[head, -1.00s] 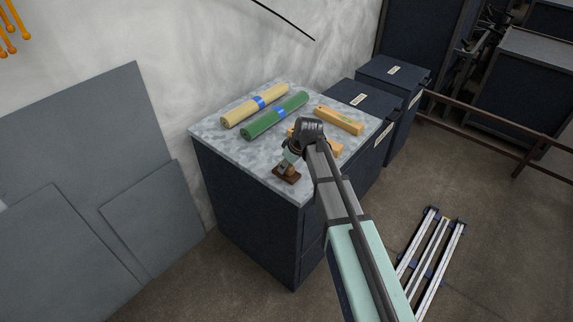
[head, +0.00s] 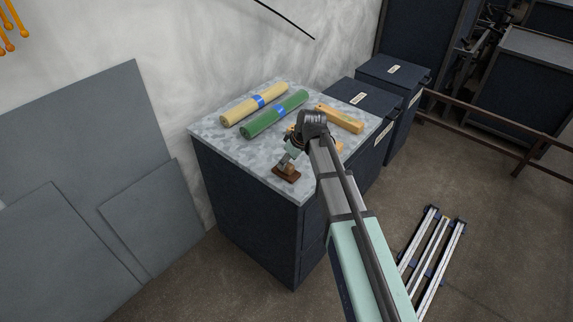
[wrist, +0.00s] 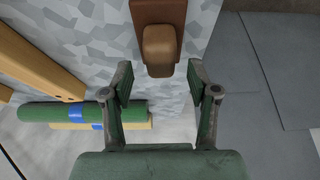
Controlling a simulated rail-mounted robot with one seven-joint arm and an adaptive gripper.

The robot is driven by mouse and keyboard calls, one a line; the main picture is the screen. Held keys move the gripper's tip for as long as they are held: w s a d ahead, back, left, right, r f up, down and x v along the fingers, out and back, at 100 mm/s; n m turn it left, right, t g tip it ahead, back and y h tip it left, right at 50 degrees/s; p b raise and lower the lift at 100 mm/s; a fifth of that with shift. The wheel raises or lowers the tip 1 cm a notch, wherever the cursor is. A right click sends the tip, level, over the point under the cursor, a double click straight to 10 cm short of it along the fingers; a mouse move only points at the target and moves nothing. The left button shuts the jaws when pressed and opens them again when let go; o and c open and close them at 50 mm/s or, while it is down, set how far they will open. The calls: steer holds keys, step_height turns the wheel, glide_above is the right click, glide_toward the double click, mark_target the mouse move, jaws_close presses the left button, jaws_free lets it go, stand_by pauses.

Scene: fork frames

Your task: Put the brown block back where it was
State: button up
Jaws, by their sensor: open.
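The brown block (head: 286,173) lies on the grey mottled cabinet top (head: 232,152), near its front edge. In the wrist view the block (wrist: 158,12) shows a dark brown base with a lighter rounded handle (wrist: 159,50) on it, partly cut off by the top edge. My gripper (wrist: 158,80) is open, its two fingers apart on either side of the handle's near end and nothing visibly clamped between them. In the head view my gripper (head: 291,157) is just above the block, and my wrist hides part of the top behind it.
A cream roll (head: 247,108) and a green roll (head: 272,115), each with blue tape, lie at the back left. A wooden bar (head: 340,119) lies at the back right; another wooden piece (head: 337,148) is partly behind my arm. Bare top lies left of the block.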

steer(key=b+v, duration=0.1)
steer(key=v, duration=0.8)
steer(key=shift+r+b, duration=0.2)
steer(key=shift+b, duration=0.2)
stand_by(0.8)
